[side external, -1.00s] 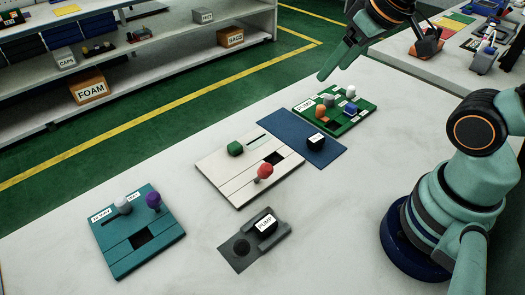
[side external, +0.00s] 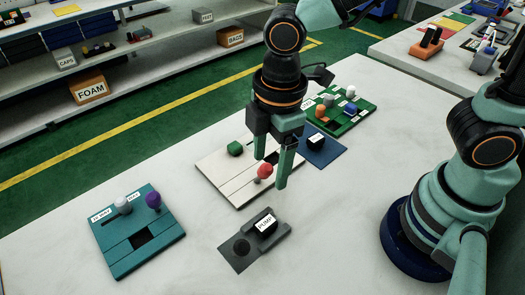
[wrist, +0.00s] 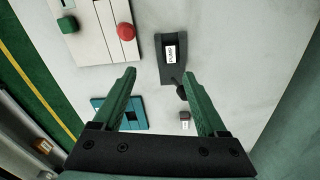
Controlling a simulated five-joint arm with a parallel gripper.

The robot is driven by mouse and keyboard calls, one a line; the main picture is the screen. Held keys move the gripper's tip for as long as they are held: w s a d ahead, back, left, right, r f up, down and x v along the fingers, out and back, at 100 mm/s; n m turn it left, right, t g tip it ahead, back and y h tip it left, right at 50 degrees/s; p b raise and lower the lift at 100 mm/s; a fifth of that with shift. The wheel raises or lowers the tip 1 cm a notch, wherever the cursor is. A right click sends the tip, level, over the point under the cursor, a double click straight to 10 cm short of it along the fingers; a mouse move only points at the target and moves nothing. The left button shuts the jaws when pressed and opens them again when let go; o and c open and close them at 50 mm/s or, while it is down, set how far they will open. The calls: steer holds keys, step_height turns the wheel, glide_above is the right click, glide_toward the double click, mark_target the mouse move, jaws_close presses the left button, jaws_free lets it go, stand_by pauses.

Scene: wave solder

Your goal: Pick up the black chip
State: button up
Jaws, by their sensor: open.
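Two black blocks with white labels are in the side view, and I cannot tell which is the black chip. One, marked PUMP (side external: 266,222), sits in a grey holder (side external: 233,262) on the near table. It also shows in the wrist view (wrist: 171,50), ahead of the fingers. The other black block (side external: 316,141) lies on a blue mat (side external: 323,157) behind my gripper. My gripper (side external: 270,171) is open and empty, pointing down above the white board, with the PUMP block below and in front of it. In the wrist view my gripper (wrist: 159,73) shows both fingers apart.
The white board (side external: 222,181) carries a red knob (side external: 265,171) close to my fingers and a green block (side external: 235,149). A teal board (side external: 125,262) with grey and purple knobs lies at the left. A green board (side external: 366,114) with several parts is behind.

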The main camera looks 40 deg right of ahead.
steer(key=s+a+f+n, duration=0.2)
glide_above(264, 224)
steer(key=shift+g, duration=0.3)
steer(key=f, duration=0.5)
steer(key=shift+s+f, duration=0.25)
steer(key=shift+s, duration=0.05)
steer(key=shift+w+f, duration=0.15)
steer(key=shift+f, duration=1.5)
steer(key=shift+w+f, duration=0.1)
steer(key=shift+f, duration=1.5)
jaws_close()
